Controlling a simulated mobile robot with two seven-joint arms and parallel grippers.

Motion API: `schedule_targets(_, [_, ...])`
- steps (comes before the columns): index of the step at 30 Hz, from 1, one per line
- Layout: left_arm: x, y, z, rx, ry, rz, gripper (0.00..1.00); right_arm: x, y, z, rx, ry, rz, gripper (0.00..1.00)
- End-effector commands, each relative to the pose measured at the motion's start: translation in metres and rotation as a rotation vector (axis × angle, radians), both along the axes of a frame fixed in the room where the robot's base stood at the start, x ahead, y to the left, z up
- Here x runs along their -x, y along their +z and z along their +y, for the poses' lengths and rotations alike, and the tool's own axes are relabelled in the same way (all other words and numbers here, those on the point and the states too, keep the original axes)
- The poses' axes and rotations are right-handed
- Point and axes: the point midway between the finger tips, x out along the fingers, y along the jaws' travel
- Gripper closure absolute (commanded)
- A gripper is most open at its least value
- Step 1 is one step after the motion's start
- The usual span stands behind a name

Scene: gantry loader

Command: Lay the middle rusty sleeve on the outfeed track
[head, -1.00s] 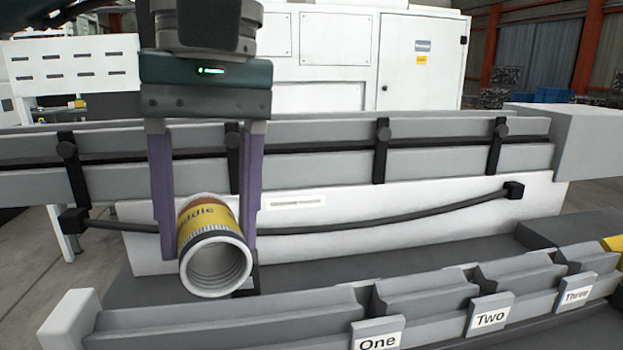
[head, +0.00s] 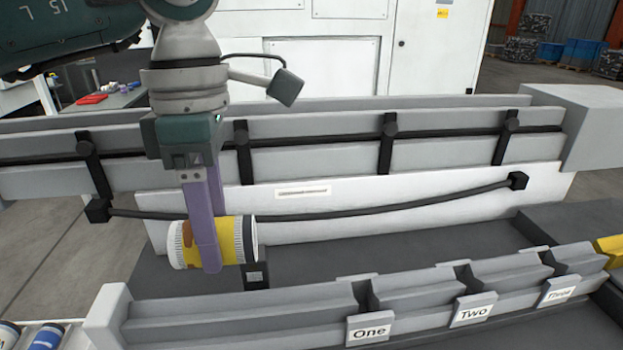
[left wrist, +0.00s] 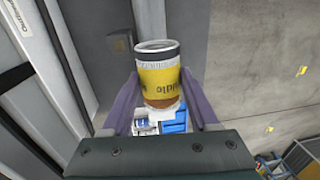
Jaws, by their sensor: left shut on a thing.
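The rusty sleeve (head: 232,240) is a short white cylinder with a yellow band and a brown rust patch; "ddle" can be read on it in the left wrist view (left wrist: 160,78). The panel below carries a label, which reads like "Outfeed" in the left wrist view (left wrist: 18,16).
A grey rack (head: 250,312) with slots marked One, Two and Three stands in front. Other sleeves (head: 45,337) lie at the lower left. A black cable (head: 370,212) hangs across the white panel (head: 400,205). A grey block (head: 603,125) closes the track's right end.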

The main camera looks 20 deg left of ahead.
Motion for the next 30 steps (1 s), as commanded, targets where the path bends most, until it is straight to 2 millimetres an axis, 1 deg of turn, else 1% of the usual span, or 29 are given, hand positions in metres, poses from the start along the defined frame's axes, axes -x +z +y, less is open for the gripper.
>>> schedule_targets(1, [0.0,-0.01,0.0,0.001,0.0,0.0,1.0,0.0,-0.008,0.0,0.0,0.0,0.0,0.53])
schedule_targets(11, [0.0,-0.054,0.0,0.001,-0.001,0.0,1.0,0.0,-0.038,0.0,0.0,-0.001,-0.001,0.53])
schedule_targets(12, [0.0,-0.061,0.0,0.001,-0.002,-0.001,1.0,0.0,-0.045,0.0,0.0,-0.001,-0.001,0.53])
schedule_targets(15, [0.0,-0.072,0.0,0.0,-0.002,-0.001,1.0,-0.001,-0.057,0.0,-0.001,-0.001,-0.002,0.53])
schedule_targets(18, [0.0,-0.08,0.0,0.0,-0.002,-0.001,1.0,-0.001,-0.065,0.0,0.001,0.0,-0.002,0.53])
schedule_targets(21, [0.0,-0.083,0.0,0.0,-0.002,-0.001,1.0,-0.001,-0.068,0.0,0.001,0.0,-0.002,0.53])
schedule_targets(29, [0.0,-0.082,0.0,0.0,-0.002,0.0,1.0,-0.001,-0.067,-0.001,0.002,0.0,-0.003,0.53])
schedule_targets(30, [0.0,-0.082,0.0,0.0,-0.002,0.0,0.38,-0.001,-0.067,-0.001,0.002,0.0,-0.003,0.53])
